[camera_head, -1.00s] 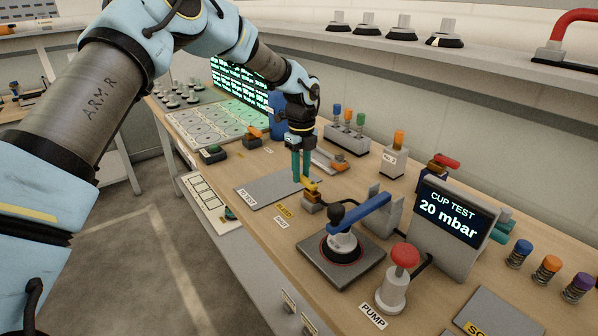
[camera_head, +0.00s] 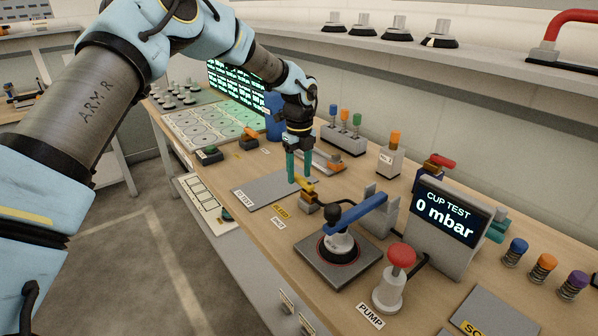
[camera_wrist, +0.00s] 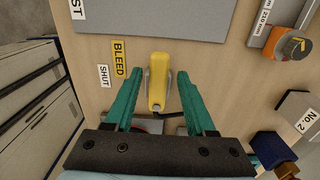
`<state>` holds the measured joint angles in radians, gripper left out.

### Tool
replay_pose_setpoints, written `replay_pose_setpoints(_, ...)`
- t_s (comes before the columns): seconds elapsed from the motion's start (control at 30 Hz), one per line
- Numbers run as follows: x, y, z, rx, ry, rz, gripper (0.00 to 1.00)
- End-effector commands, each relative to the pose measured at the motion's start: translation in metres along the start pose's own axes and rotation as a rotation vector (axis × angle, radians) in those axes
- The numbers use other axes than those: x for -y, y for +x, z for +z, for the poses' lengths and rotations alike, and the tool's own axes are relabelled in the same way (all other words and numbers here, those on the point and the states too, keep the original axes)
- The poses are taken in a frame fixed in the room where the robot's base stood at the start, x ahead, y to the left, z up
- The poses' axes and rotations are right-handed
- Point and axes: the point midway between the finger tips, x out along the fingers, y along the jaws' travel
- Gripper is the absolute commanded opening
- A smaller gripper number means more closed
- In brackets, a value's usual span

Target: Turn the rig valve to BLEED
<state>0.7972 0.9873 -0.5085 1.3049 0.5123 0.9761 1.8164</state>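The rig valve has a yellow handle (camera_head: 303,186) on a brass body (camera_head: 309,204), beside the yellow BLEED label (camera_head: 281,211) and the white SHUT label (camera_head: 278,223). In the wrist view the handle (camera_wrist: 159,82) runs up and down the picture, with the BLEED label (camera_wrist: 119,58) and SHUT label (camera_wrist: 104,74) to its left. My gripper (camera_head: 298,178) is open, its teal fingers low at the handle. In the wrist view one finger is on each side of the handle, with gaps between. The cup test display (camera_head: 446,216) reads 0 mbar.
A blue lever (camera_head: 358,210) over a suction cup on a dark plate stands just right of the valve. The red-topped pump button (camera_head: 401,256) is nearer the front. A grey plate (camera_head: 268,192) lies left of the valve. An orange-knobbed device (camera_head: 329,163) lies behind.

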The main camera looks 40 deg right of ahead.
Motion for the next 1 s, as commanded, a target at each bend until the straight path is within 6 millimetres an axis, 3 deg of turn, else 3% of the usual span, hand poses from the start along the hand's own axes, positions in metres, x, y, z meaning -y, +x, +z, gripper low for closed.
replay_pose_setpoints(0.37, 0.0, -0.004, 0.001, 0.0, -0.002, 0.001, 0.6)
replay_pose_setpoints(0.8, 0.0, -0.081, 0.001, 0.002, -0.001, -0.003, 0.6)
replay_pose_setpoints(1.0, 0.0, -0.103, 0.0, 0.001, -0.002, -0.001, 0.6)
